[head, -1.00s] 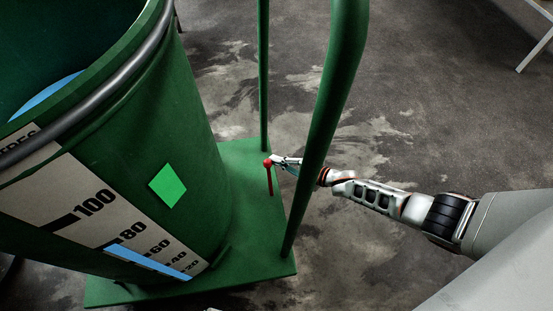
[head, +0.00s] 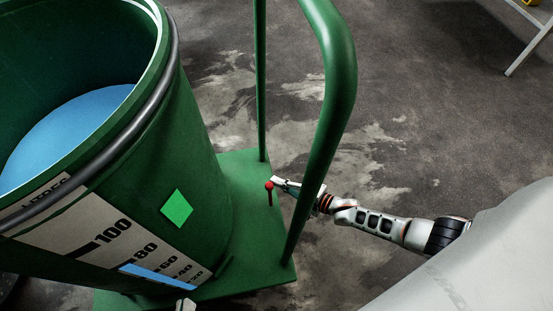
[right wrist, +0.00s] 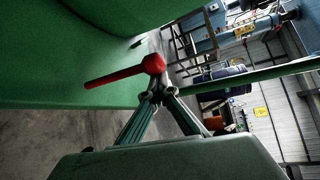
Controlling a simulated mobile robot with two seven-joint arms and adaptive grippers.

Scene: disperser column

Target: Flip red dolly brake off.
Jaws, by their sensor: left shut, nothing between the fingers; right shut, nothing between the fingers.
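The red brake lever (head: 270,197) with its round knob stands on the green dolly deck (head: 245,225), between the drum and the dolly's handle post. In the head view my right gripper (head: 275,182) reaches past the post and its tip is at the knob. In the right wrist view the lever (right wrist: 112,76) points left from its knob. There my right gripper (right wrist: 156,93) is shut and empty, its tips right at the knob, seemingly touching it.
The large green drum (head: 200,150), holding blue liquid (head: 70,130), stands on the dolly. The curved green handle post (head: 325,120) rises close beside my right forearm. A thinner post (head: 260,80) stands behind. Bare concrete floor lies to the right.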

